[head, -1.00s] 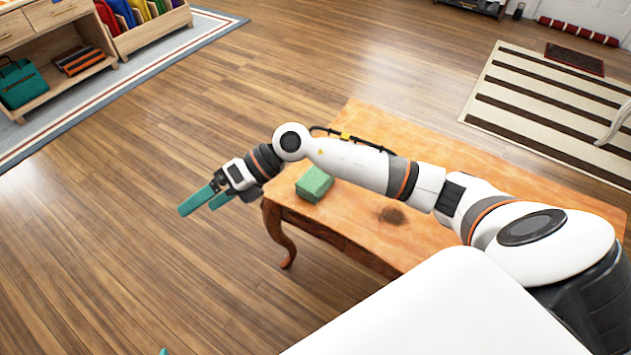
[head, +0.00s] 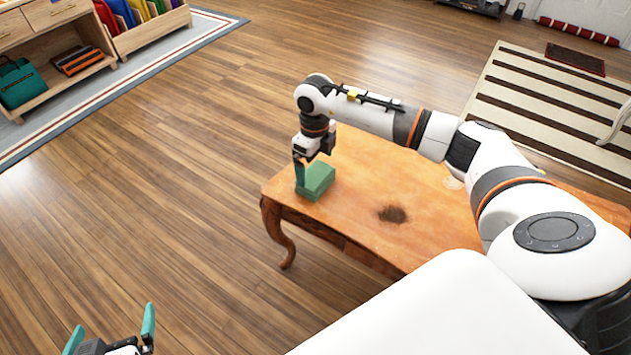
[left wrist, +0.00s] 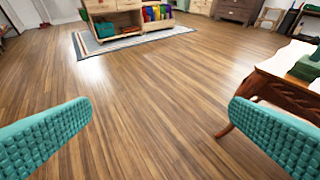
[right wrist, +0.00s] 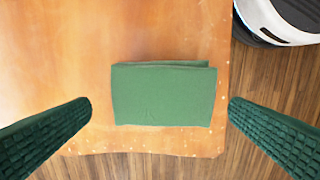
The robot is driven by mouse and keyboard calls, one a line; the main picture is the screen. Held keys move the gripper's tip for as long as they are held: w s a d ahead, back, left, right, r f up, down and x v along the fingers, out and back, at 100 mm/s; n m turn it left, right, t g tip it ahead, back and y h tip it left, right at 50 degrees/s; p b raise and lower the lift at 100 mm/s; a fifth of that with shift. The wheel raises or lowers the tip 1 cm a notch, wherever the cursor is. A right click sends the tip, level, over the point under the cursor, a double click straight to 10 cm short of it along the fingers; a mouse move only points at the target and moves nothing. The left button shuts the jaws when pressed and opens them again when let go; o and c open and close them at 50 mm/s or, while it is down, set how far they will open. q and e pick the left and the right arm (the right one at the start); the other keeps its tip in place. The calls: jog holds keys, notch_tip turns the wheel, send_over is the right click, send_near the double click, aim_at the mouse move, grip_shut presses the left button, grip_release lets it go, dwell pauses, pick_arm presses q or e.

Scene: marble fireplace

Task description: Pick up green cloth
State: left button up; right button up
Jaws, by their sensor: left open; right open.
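The green cloth (head: 318,180) is a folded block lying on the left end of the wooden table (head: 360,225). In the right wrist view the cloth (right wrist: 164,94) lies flat between my fingers, near the table edge. My right gripper (head: 308,182) points down over the cloth; it is open, with one teal finger showing at the cloth's left side. In the right wrist view its fingers (right wrist: 160,118) stand apart on both sides of the cloth, not touching it. My left gripper (head: 110,325) is open and empty, low at the left over the floor; its fingers (left wrist: 160,125) are wide apart.
A dark round stain (head: 392,214) marks the tabletop. A striped rug (head: 545,110) lies beyond the table. A wooden shelf unit (head: 60,45) with a teal bag (head: 20,84) stands at the far left. The floor left of the table is clear.

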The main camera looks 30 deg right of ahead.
aim_at(315, 174)
jog(key=f+b, duration=0.1)
jog(key=f, duration=0.4)
jog(key=shift+s+a+b, duration=0.1)
jog(key=shift+s+b, duration=0.1)
jog(key=shift+b, duration=0.15)
jog(key=shift+f, duration=0.25)
jog(key=c, duration=0.7)
pick_arm(q)
notch_tip(315, 174, up, 6)
jog(key=w+d+t+h, duration=0.1)
jog(key=w+t, duration=0.2)
jog(key=t, duration=0.2)
jog(key=shift+d+r+h, duration=0.25)
jog(key=shift+d+h, duration=0.05)
jog(key=shift+d, duration=0.1)
pick_arm(e)
jog(key=shift+r, duration=0.1)
